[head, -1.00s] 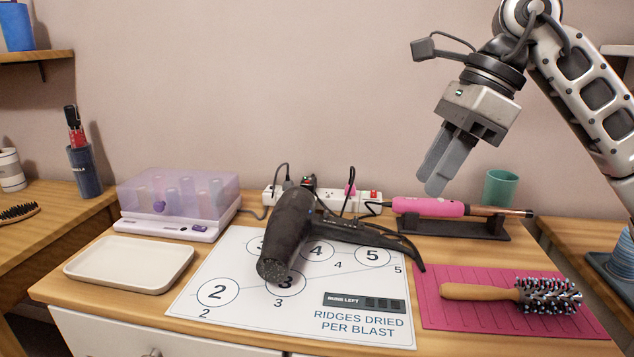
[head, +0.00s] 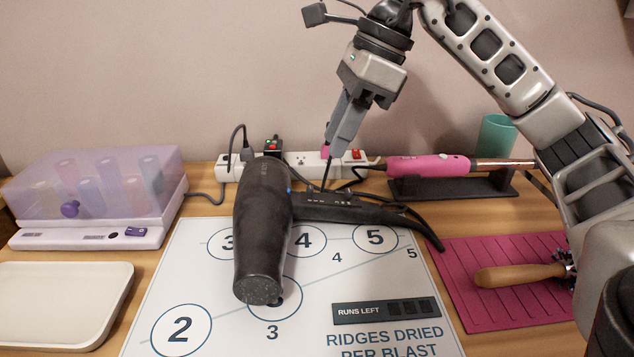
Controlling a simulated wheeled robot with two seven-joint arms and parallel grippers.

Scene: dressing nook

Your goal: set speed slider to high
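The black hair dryer (head: 262,225) lies on the white numbered mat (head: 200,270), its barrel toward me and its handle stretching right. A row of small controls (head: 325,201) shows on the handle; which is the speed slider, and its setting, are too small to tell. A small blue spot (head: 290,190) shows near where handle meets barrel. My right gripper (head: 335,145) hangs above and behind the handle, pointing down, its fingers together with nothing seen between them. It appears apart from the dryer. It partly covers the power strip and a pink plug. My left gripper is out of view.
Behind the dryer is a white power strip (head: 230,172) with plugs and cords. A pink curling iron (head: 430,164) rests on a dark stand. A purple-lidded roller box (head: 95,185) and cream tray (head: 60,300) stand left. A wooden-handled brush (head: 515,275) lies on a pink mat (head: 465,310).

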